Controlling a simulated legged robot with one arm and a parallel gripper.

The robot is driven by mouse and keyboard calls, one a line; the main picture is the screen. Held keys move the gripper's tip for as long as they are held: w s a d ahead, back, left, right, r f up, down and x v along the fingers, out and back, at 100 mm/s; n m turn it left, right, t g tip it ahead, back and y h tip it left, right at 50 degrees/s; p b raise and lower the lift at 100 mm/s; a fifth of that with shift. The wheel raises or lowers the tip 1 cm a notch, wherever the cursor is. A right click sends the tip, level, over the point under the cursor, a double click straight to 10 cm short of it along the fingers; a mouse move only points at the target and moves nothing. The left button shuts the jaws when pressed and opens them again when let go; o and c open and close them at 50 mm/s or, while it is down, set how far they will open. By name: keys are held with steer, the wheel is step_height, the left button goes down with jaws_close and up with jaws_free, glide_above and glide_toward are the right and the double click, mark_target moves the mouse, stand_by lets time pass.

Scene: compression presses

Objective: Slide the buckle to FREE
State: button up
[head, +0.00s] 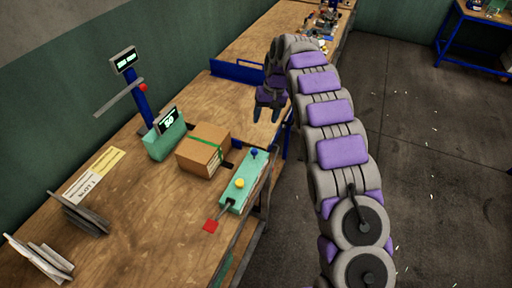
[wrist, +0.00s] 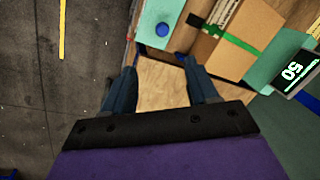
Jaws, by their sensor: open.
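A cardboard box (head: 192,157) with a green strap (head: 209,142) sits on the wooden bench between a teal block with a display reading 50 (head: 168,121) and a teal panel (head: 233,198). The panel carries a blue knob (head: 254,153) and a yellow knob (head: 239,183). I cannot make out a buckle or the word FREE. My gripper (head: 267,116) is open and empty, pointing down behind the panel's far end. In the wrist view its fingers (wrist: 160,78) are apart over bare wood, with the blue knob (wrist: 162,30) and the strapped box (wrist: 262,22) beyond them.
A blue post (head: 136,103) with a display stands at the back left. A blue rail (head: 238,70) lies across the bench beyond the box. A red tag (head: 211,225) and grey plates (head: 80,214) are nearer. Open floor (head: 430,180) lies right of the bench.

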mark_target(255, 149)
steer(key=a+f+b, duration=0.1)
steer(key=f, duration=0.4)
steer(key=a+f+b, duration=0.1)
steer(key=f, duration=0.5)
steer(key=a+f+b, duration=0.1)
steer(key=a+f, duration=0.1)
steer(key=f, duration=0.4)
steer(key=shift+s+f, duration=0.1)
steer(key=shift+s, duration=0.25)
steer(key=shift+d, duration=0.1)
steer(key=shift+c, duration=0.2)
jaws_close()
